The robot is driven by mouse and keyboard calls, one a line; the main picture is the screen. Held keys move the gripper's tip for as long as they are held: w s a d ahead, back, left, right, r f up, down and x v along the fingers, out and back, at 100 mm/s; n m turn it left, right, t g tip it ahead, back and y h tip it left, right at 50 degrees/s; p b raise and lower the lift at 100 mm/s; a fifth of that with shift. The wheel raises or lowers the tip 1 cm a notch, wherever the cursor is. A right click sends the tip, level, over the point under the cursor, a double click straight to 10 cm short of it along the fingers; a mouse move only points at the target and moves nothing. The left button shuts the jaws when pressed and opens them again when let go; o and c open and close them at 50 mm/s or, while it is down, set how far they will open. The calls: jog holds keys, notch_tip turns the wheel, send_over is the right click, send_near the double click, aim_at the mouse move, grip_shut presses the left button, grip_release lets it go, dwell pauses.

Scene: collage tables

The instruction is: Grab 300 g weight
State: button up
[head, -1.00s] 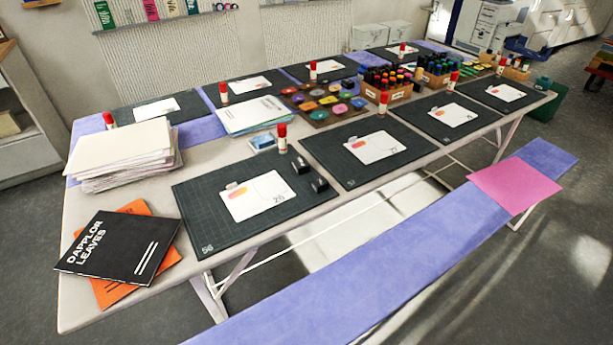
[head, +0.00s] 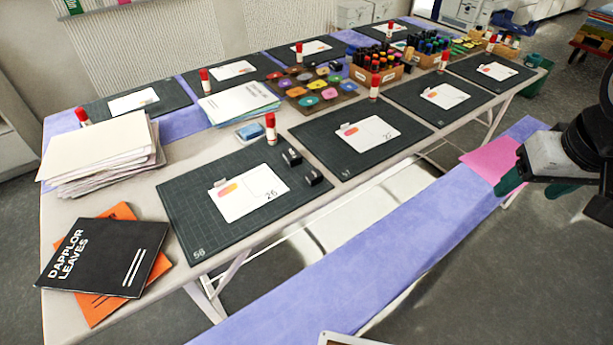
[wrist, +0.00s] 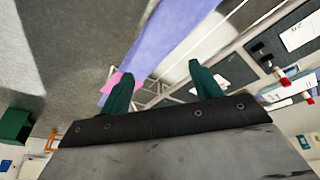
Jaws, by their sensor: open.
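Two small black blocks, a rear one (head: 291,157) and a front one (head: 313,176), stand on the nearest dark cutting mat (head: 190,215), right of its white card. I cannot read a mark on either, so I cannot tell whether one is the 300 g weight. My gripper (head: 535,188) is at the right of the head view, in front of the pink sheet on the bench and well away from the blocks. In the wrist view its green fingers (wrist: 159,74) are apart with nothing between them. Small dark shapes on a mat show at the upper right there.
A glue stick (head: 270,128) stands behind the blocks. Paper stacks (head: 100,160) and books (head: 105,255) lie left on the table. Boxes of markers (head: 376,75) stand farther back. The purple-covered bench (head: 370,255) runs along the front.

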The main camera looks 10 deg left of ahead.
jog(key=w+a+f+n+t, duration=0.2)
jog(key=w+a+f, duration=0.2)
jog(key=w, duration=0.4)
jog(key=n+t+y, duration=0.4)
jog(key=n+y, duration=0.2)
jog(key=y, duration=0.4)
send_near(318, 177)
jog(key=w+a+f, duration=0.2)
jog(key=x, duration=0.7)
jog(key=shift+a+r, duration=0.15)
jog(key=shift+r, duration=0.2)
jog(key=c, duration=1.3)
